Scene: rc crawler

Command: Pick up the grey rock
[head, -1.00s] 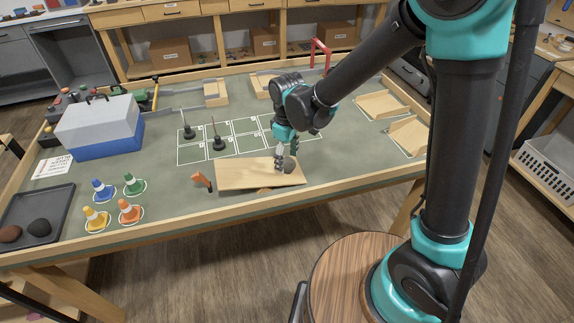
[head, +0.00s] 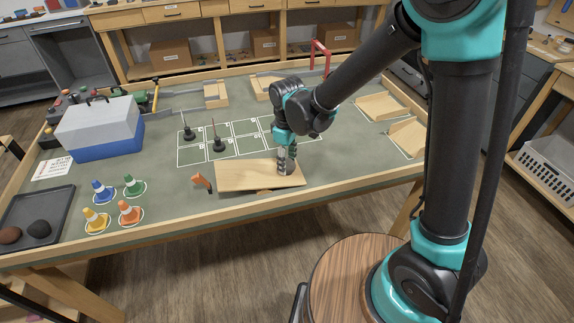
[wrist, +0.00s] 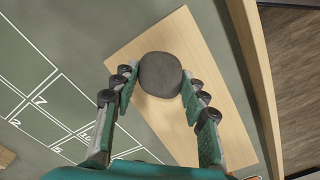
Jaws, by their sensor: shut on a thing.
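The grey rock (wrist: 160,74) lies on the pale wooden board (head: 240,176), which is raised on a small support at the front of the table. In the wrist view, the fingers of my gripper (wrist: 158,90) stand on either side of the rock and are shut on it. The rock appears to be still at the board's surface; I cannot tell of any gap under it. In the head view my gripper (head: 286,163) points down over the right part of the board, and its fingers hide most of the rock.
A dark tray (head: 62,200) with a brown and a black rock lies at the left. Several coloured cones (head: 130,212) stand near it. A blue-and-white toolbox (head: 100,127) sits behind. An orange piece (head: 201,181) is left of the board. Two antenna-like posts (head: 219,143) stand on the grid.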

